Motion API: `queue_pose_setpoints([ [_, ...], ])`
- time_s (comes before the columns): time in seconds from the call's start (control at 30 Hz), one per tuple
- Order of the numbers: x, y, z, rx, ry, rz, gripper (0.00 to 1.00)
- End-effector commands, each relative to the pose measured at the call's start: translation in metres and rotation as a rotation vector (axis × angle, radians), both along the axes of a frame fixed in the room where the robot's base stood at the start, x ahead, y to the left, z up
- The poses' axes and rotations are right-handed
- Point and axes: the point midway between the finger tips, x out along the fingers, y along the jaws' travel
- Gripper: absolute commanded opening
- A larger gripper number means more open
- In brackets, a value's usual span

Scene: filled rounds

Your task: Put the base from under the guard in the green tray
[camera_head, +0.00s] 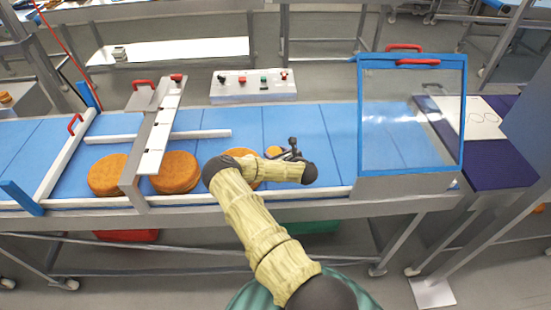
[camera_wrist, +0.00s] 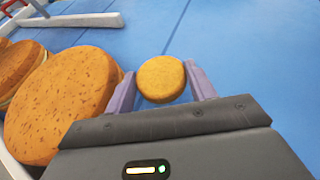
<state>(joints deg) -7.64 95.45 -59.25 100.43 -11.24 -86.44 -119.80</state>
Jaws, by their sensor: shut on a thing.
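My gripper (camera_wrist: 159,75) is shut on a small golden-brown round base (camera_wrist: 162,80), which sits between its two purple fingers above the blue belt. In the head view the small base (camera_head: 273,152) shows beside my wrist, left of the guard; the fingers are mostly hidden there. The guard (camera_head: 412,115) is a clear panel in a blue frame with red handles, at the right of the belt. No base shows beneath it. The green tray (camera_head: 312,226) is low under the belt's front edge, partly hidden by my arm and the belt frame.
Large filled rounds (camera_head: 175,172) lie along the belt's near left side, one partly behind my arm. A metal bridge (camera_head: 158,130) spans the belt there. A red tray (camera_head: 125,236) is low at left. A button box (camera_head: 253,86) stands behind. The belt between arm and guard is clear.

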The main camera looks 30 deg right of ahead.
Motion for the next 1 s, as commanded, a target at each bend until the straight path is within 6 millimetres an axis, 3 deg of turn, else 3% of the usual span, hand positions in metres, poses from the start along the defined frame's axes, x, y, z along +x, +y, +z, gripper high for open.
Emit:
queue_pose_setpoints([
  [0.23,0.0,0.0,-0.003,0.001,0.001,0.0,0.45],
  [0.5,0.003,0.007,-0.035,0.001,0.0,0.011,0.45],
  [0.9,0.0,0.001,-0.042,0.0,-0.001,0.001,0.45],
  [0.93,0.0,0.0,-0.04,0.0,-0.001,0.0,0.61],
  [1.0,0.0,0.0,-0.04,0.001,-0.001,-0.001,0.75],
])
